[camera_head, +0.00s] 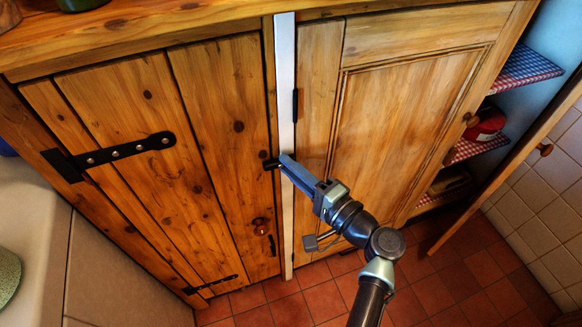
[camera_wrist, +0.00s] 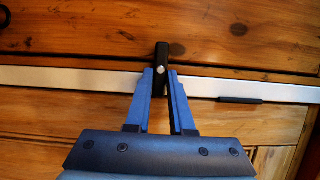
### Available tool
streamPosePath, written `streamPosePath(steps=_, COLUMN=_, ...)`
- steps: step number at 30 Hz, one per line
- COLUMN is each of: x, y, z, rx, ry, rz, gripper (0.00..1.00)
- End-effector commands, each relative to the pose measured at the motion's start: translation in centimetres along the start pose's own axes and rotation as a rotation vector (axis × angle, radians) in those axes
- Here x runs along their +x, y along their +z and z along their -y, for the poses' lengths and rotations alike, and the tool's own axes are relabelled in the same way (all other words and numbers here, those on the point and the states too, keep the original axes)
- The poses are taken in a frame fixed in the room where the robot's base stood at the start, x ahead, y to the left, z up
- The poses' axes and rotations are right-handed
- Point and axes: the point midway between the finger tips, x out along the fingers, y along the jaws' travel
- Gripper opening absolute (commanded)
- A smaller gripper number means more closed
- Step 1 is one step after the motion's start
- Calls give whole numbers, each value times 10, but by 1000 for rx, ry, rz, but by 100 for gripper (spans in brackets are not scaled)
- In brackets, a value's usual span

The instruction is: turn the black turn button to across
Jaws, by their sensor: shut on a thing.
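The black turn button (camera_head: 270,164) sits at the pale metal strip (camera_head: 285,70) between the two cupboard doors. In the wrist view the black turn button (camera_wrist: 162,52) shows a bright screw head and lies across the strip (camera_wrist: 75,79), with its end over the plank door. My gripper (camera_head: 283,158) reaches it from the lower right. In the wrist view my gripper (camera_wrist: 160,75) has a blue finger on each side of the button and is shut on its near part. The fingers partly hide that part.
A plank door (camera_head: 215,120) with black strap hinges (camera_head: 125,149) is at left, a panelled door (camera_head: 400,115) at right. A slim black bar (camera_head: 295,105) is beside the strip. An open door (camera_head: 520,165) stands by shelves at far right.

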Motion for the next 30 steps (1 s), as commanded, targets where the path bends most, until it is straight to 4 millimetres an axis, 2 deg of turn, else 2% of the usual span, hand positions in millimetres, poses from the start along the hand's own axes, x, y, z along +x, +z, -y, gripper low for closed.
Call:
streamPosePath(steps=7, x=0, y=0, z=-1, rx=5, ry=0, rz=0, gripper=0)
streamPosePath(steps=8, x=0, y=0, z=-1, rx=5, ry=0, rz=0, gripper=25)
streamPosePath(steps=12, x=0, y=0, z=-1, rx=4, ry=0, rz=0, gripper=50)
streamPosePath(steps=23, x=-4, y=0, z=0, rx=1, ry=0, rz=-1, gripper=51)
streamPosePath(steps=26, x=-15, y=-1, z=0, rx=2, ry=0, rz=-2, gripper=51)
streamPosePath(steps=30, x=-43, y=-1, z=0, rx=2, ry=0, rz=-5, gripper=51)
